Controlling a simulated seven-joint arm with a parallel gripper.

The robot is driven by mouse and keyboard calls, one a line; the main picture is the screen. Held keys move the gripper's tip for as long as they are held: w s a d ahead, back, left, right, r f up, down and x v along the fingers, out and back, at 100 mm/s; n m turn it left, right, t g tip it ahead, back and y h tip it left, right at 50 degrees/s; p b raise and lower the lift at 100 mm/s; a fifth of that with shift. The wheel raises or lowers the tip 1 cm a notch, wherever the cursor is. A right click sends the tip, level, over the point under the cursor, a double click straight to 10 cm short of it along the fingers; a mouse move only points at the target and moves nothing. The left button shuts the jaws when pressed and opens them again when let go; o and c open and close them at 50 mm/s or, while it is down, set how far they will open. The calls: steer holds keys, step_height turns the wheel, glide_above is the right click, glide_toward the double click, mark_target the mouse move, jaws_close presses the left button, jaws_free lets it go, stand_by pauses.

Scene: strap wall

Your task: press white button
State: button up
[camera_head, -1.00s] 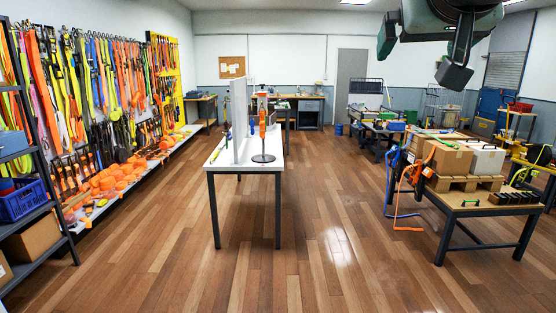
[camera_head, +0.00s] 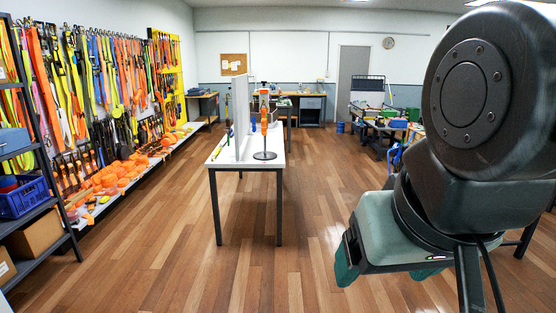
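No white button can be made out in the head view. My gripper (camera_head: 388,271) hangs at the right of the picture, large and close to the camera. Its two green fingers show at the lower edge of its body, apart, with nothing seen between them. A white-topped table (camera_head: 220,163) stands in the middle of the room, left of my gripper in the picture. It carries an upright pale panel (camera_head: 240,115) and a stand with an orange tool (camera_head: 264,125) on a round dark base. Any button there is too small to tell.
A wall of hanging straps (camera_head: 95,85) and a dark shelf with a blue crate (camera_head: 24,198) line the left side. A workbench (camera_head: 372,127) stands at the back right. My arm hides much of the right side. The wooden floor (camera_head: 180,245) is clear in front.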

jaws_close()
stand_by(1.4)
